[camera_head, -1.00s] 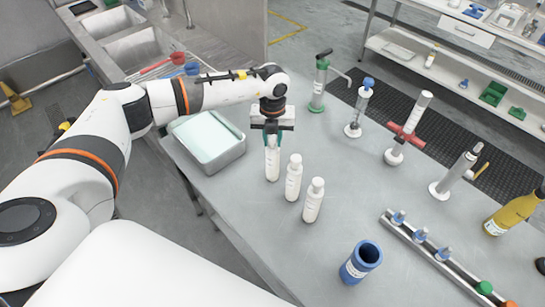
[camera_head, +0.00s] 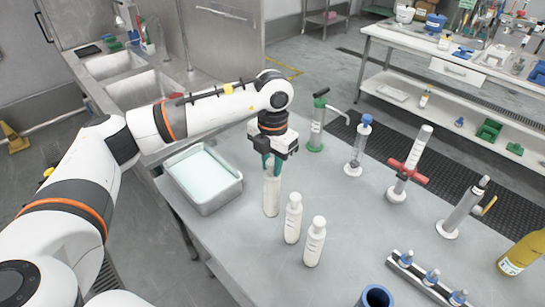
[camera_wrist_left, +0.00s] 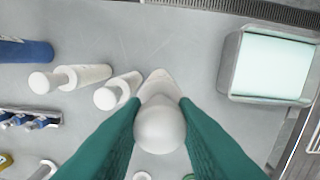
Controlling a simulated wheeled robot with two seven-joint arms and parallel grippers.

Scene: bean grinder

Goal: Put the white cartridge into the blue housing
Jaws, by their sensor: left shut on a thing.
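My left gripper (camera_head: 271,163) is shut on the top of the leftmost white cartridge (camera_head: 271,195), which is upright at or just above the table. In the left wrist view the green fingers (camera_wrist_left: 160,128) flank the round top of this cartridge (camera_wrist_left: 159,125). Two more white cartridges, a middle one (camera_head: 292,220) and a right one (camera_head: 314,243), stand beside it. The blue housing (camera_head: 374,298) is cut off at the bottom edge of the head view. It also shows at the left edge of the left wrist view (camera_wrist_left: 25,52). My right gripper is not in view.
A grey tray (camera_head: 207,205) with pale contents stands left of the gripper. A green pump bottle (camera_head: 317,125), syringe-like tools (camera_head: 357,148) and a rack (camera_head: 428,283) with small blue-topped pieces stand to the right. The table (camera_head: 345,215) is clear between the cartridges and these tools.

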